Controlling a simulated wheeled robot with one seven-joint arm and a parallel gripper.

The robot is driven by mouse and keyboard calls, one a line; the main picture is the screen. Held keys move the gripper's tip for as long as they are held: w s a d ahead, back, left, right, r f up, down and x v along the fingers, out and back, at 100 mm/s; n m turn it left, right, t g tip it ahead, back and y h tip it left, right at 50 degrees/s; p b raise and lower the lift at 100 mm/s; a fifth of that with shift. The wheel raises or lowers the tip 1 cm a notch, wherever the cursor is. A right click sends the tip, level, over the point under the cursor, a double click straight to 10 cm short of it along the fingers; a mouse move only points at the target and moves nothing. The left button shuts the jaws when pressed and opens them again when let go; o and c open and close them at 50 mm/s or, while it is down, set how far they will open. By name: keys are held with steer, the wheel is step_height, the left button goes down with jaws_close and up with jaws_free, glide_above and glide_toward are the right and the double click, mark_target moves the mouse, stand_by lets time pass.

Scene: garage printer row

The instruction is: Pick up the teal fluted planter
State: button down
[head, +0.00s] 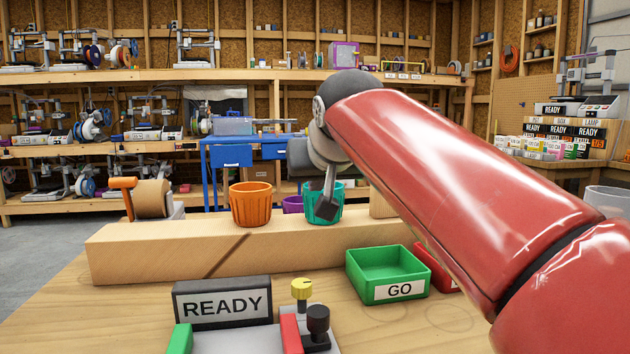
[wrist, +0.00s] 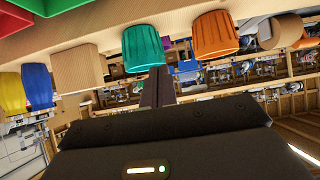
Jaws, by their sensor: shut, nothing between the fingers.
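The teal fluted planter (head: 311,206) stands on the wooden beam on the workbench, right of the orange planter (head: 251,203). In the wrist view, which looks upside down, the teal planter (wrist: 142,47) is just beyond my fingertips, with the orange planter (wrist: 214,36) to its right. My gripper (head: 327,207) is in front of the teal planter and covers part of it in the head view. Its fingers (wrist: 155,85) are shut with nothing between them. Whether they touch the planter I cannot tell.
A purple planter (head: 292,205) is partly hidden behind the beam (head: 150,250). In the wrist view a wooden block (wrist: 78,62), a blue planter (wrist: 38,88) and a yellow planter (wrist: 11,92) are left of the teal one. A green GO tray (head: 387,291) and a READY sign (head: 222,303) are in front.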

mark_target(305, 187)
steer(key=shift+w+a+f+p, duration=0.3)
steer(key=shift+w+a, duration=0.15)
steer(key=shift+w, duration=1.15)
steer(key=shift+w+a+f+p, duration=0.3)
steer(key=shift+w+a, duration=0.2)
steer(key=shift+w, duration=1.1)
steer(key=shift+w+a+f+p, duration=0.25)
steer(key=shift+w+a+f, duration=0.15)
steer(key=shift+w, duration=1.2)
steer(key=shift+s+f, duration=0.15)
steer(key=shift+s, duration=0.1)
steer(key=shift+s+d+b, duration=0.2)
steer(key=shift+s+b, duration=0.25)
steer(key=shift+s, duration=0.1)
steer(key=shift+s+d+b, duration=0.15)
steer(key=shift+s+b, duration=0.3)
steer(key=shift+s, duration=0.05)
steer(key=shift+r, duration=0.2)
